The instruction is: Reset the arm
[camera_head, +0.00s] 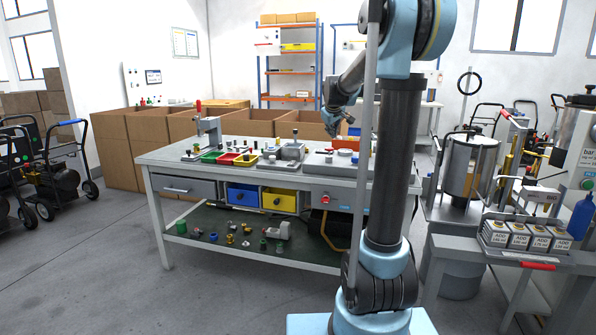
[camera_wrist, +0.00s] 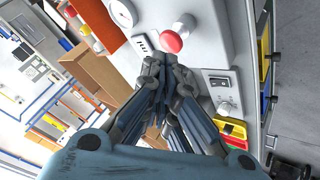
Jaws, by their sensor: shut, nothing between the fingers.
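My arm stands in the right half of the head view and reaches over the workbench (camera_head: 160,160). My gripper (camera_head: 334,128) is small there, above the grey test panel (camera_head: 325,163) on the bench top. In the wrist view my gripper (camera_wrist: 168,64) is shut and its fingertips meet with nothing between them. A red mushroom button (camera_wrist: 172,42) shows just beyond the fingertips on the grey panel. I cannot tell whether the fingertips touch the panel.
Small green, red and yellow trays (camera_head: 245,160) lie on the bench left of the panel. A press (camera_head: 209,130) stands at the left end. Cardboard boxes (camera_head: 120,135) line the back. A side table with white boxes (camera_head: 515,235) is on the right. Floor at left front is clear.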

